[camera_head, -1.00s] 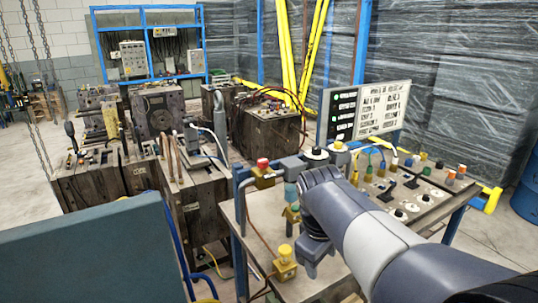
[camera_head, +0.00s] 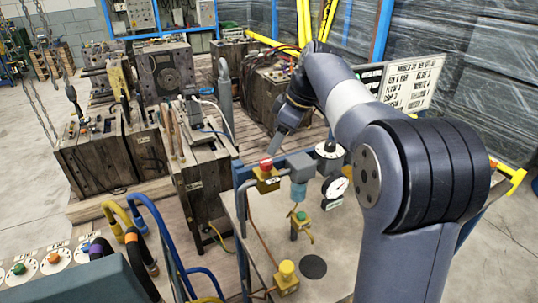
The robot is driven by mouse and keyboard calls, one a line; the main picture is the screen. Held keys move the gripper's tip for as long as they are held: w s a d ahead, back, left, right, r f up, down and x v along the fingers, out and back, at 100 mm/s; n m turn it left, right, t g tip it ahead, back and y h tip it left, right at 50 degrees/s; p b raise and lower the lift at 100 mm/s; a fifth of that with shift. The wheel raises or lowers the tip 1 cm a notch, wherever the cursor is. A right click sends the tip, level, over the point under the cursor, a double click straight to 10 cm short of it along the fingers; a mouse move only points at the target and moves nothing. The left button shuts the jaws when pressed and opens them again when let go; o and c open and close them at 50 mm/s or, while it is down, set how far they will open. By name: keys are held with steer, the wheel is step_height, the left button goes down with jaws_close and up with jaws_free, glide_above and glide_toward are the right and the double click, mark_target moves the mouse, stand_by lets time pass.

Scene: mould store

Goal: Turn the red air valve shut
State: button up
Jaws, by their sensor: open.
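The red air valve appears as a red knob (camera_head: 265,161) on a yellow body (camera_head: 267,180), at the left end of a pipe line on the bench. My gripper (camera_head: 276,146) points down just above and to the right of the red knob. It appears apart from the knob, though the small gap is hard to judge. The jaws are open with nothing seen between them; the arm hides part of them. The turn position of the knob cannot be read.
Right of the valve stand a grey-blue pipe unit (camera_head: 300,185), a gauge (camera_head: 337,188) and a green-topped yellow fitting (camera_head: 301,218). A yellow-topped fitting (camera_head: 286,275) sits nearer. Wooden-sided mould blocks (camera_head: 110,155) stand left. A sign board (camera_head: 412,85) is behind my arm.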

mark_target(266, 161)
steer(key=x, duration=0.7)
steer(key=shift+f, duration=0.2)
steer(key=shift+c, duration=0.3)
steer(key=c, duration=0.9)
